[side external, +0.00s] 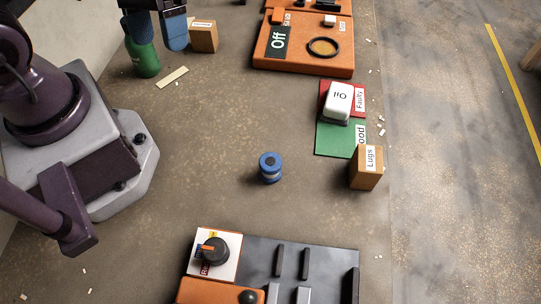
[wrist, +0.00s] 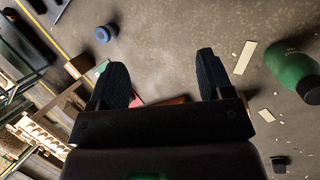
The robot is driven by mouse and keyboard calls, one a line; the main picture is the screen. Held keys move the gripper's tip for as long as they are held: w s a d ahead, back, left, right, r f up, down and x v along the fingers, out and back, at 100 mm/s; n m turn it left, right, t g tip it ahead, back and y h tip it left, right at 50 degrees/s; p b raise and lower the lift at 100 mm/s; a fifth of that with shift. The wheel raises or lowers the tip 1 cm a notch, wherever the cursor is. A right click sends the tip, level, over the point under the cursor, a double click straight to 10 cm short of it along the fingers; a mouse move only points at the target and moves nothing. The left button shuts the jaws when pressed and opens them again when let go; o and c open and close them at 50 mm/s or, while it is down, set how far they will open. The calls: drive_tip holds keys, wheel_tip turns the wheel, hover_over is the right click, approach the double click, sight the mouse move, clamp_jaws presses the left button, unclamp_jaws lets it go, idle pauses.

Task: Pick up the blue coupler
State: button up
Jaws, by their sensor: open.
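The blue coupler (side external: 270,174) is a short blue cylinder with a pale band and a dark centre on top. It stands upright on the bare tabletop, near the middle of the side view. In the wrist view it shows small (wrist: 104,34) at the upper left, beyond the fingers. My gripper (side external: 158,42) is at the top left of the side view, well away from the coupler. Its two dark blue fingers are spread apart with nothing between them, as the wrist view also shows (wrist: 161,62).
A green bottle (side external: 146,63) and a wooden block (side external: 206,40) are near my gripper. An orange panel (side external: 302,60) and dark tray (side external: 255,262) flank open table.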

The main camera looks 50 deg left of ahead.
drive_tip(key=d+f+n+t+h, duration=0.1)
drive_tip(key=d+f+n+h, duration=0.1)
drive_tip(key=f+n+h, duration=0.1)
drive_tip(key=d+f+n+t+h, duration=0.1)
drive_tip(key=d+f+n+h, duration=0.2)
drive_tip(key=f+n, duration=0.3)
drive_tip(key=d+f+n+h, duration=0.2)
drive_tip(key=f+n+h, duration=0.1)
drive_tip(key=f+n, duration=0.2)
drive_tip(key=shift+w+d+f+n+t+h, duration=0.2)
drive_tip(key=shift+w+d+n+t+h, duration=0.2)
drive_tip(key=shift+n, duration=0.1)
drive_tip(key=shift+w+a+f+n+t, duration=0.15)
drive_tip(key=shift+w+n+t, duration=0.25)
drive_tip(key=shift+w+t, duration=0.25)
drive_tip(key=shift+w+f+n+t, duration=0.15)
drive_tip(key=shift+w+n+t, duration=0.25)
drive_tip(key=shift+w+t, duration=0.2)
drive_tip(key=shift+w+y, duration=0.3)
approach(269, 160)
drive_tip(key=d+f, duration=0.1)
drive_tip(key=d, duration=0.1)
drive_tip(key=w+d+f, duration=0.1)
drive_tip(key=d+f, duration=0.1)
drive_tip(key=shift+f, duration=0.15)
drive_tip(key=shift+r+x, duration=0.15)
drive_tip(key=shift+x, duration=1.2)
drive_tip(key=shift+r+x, duration=0.2)
drive_tip(key=shift+x, duration=1.15)
drive_tip(key=shift+d, duration=0.1)
